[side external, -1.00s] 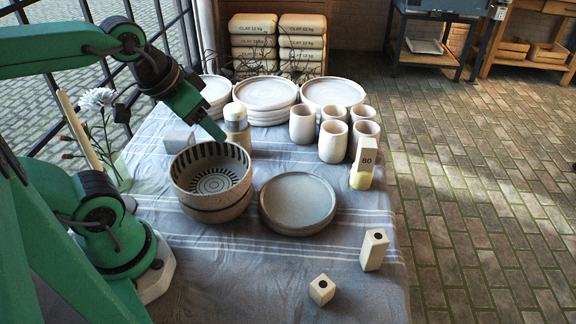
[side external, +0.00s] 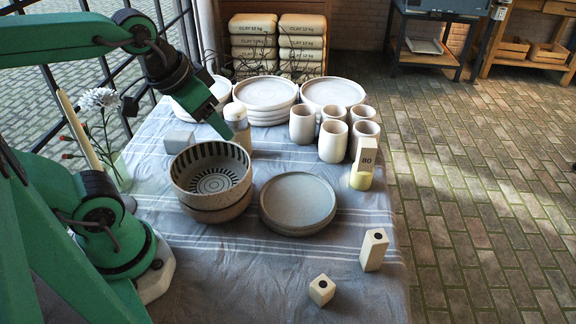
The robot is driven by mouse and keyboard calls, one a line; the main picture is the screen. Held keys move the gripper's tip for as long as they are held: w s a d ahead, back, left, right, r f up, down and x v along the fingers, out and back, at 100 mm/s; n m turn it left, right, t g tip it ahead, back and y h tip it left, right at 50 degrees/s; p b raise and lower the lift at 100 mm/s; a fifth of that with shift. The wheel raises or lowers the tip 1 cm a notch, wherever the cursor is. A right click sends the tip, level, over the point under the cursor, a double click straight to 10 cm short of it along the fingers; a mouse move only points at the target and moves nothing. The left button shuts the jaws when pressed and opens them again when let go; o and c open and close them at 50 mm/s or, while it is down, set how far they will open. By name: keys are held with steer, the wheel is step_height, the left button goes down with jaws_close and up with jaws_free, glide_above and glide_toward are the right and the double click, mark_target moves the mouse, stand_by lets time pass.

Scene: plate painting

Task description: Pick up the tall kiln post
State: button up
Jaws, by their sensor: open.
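The tall kiln post (side external: 373,252) is a cream, square-sided block with a dark hole in its top. It stands upright on the cloth near the table's right edge. A shorter cream post (side external: 321,291) with a similar dark hole sits in front of it to the left. My gripper (side external: 226,131) is open and empty, raised over the back left of the table. It is well apart from the tall post, far behind it and to its left. The gap between its fingers is hard to make out from this side.
Patterned bowls (side external: 212,203) and a grey plate stack (side external: 298,226) stand between my gripper and the posts. The cloth (side external: 270,268) is clear left of the posts.

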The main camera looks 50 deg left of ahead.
steer(key=w+d+m+g, duration=0.2)
steer(key=w+d, duration=0.5)
steer(key=m+g, duration=0.3)
steer(key=m, duration=0.1)
glide_above(378, 236)
steer(key=f, duration=1.1)
steer(key=shift+s+a, duration=0.1)
steer(key=shift+a, duration=0.25)
steer(key=shift+d+f, duration=0.4)
steer(key=shift+d, duration=0.05)
steer(key=shift+f, duration=1.3)
steer(key=shift+a+f, duration=0.1)
steer(key=shift+f, duration=2.45)
